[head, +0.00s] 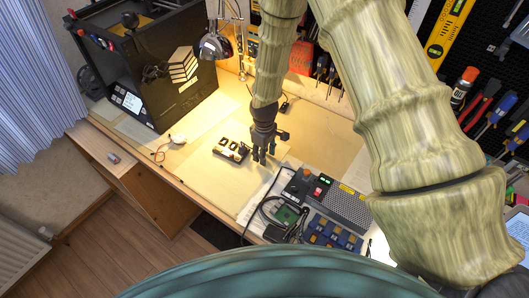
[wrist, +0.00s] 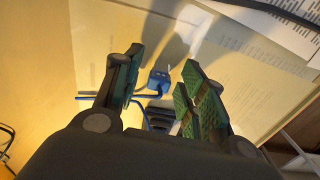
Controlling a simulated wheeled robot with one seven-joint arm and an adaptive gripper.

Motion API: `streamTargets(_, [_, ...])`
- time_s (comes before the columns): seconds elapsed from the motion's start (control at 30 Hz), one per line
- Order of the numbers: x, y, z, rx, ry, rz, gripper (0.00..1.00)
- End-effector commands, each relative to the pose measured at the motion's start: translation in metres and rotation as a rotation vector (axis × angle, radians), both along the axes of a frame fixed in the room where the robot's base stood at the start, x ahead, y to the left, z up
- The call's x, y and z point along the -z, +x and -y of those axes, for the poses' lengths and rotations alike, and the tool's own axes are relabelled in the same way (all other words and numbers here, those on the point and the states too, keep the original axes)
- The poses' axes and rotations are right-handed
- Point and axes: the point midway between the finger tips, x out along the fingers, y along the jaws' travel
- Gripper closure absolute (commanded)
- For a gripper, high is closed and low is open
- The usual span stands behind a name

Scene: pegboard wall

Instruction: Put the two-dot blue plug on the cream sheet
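My gripper (head: 262,158) hangs low over the worktop, right of a black-and-cream block with yellow parts (head: 231,150). In the wrist view its two green-padded fingers (wrist: 163,85) are apart. A small blue plug (wrist: 160,78) shows in the gap between the fingertips, not visibly gripped. It has small pale marks on top, too small to count surely. A blue cable (wrist: 92,97) runs beside it, and a dark ribbed thing (wrist: 160,116) lies partly hidden behind the gripper. A pale cream sheet (head: 213,178) appears to lie on the worktop; its edges are faint.
An electronics unit (head: 345,207) with blue parts and a green circuit board (head: 287,214) stands at the front right. A black cabinet (head: 165,70) is at the back left, with a lamp (head: 215,46) beside it. Printed paper (wrist: 265,32) shows in the wrist view.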

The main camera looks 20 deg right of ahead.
Motion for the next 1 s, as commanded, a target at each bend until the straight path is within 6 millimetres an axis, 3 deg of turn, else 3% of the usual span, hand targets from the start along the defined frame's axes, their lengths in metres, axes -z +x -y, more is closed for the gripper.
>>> streamTargets(0.47, [-0.012,0.001,0.0,0.0,0.0,0.002,0.58])
streamTargets(1.0, [-0.075,0.001,0.0,0.001,0.001,0.003,0.58])
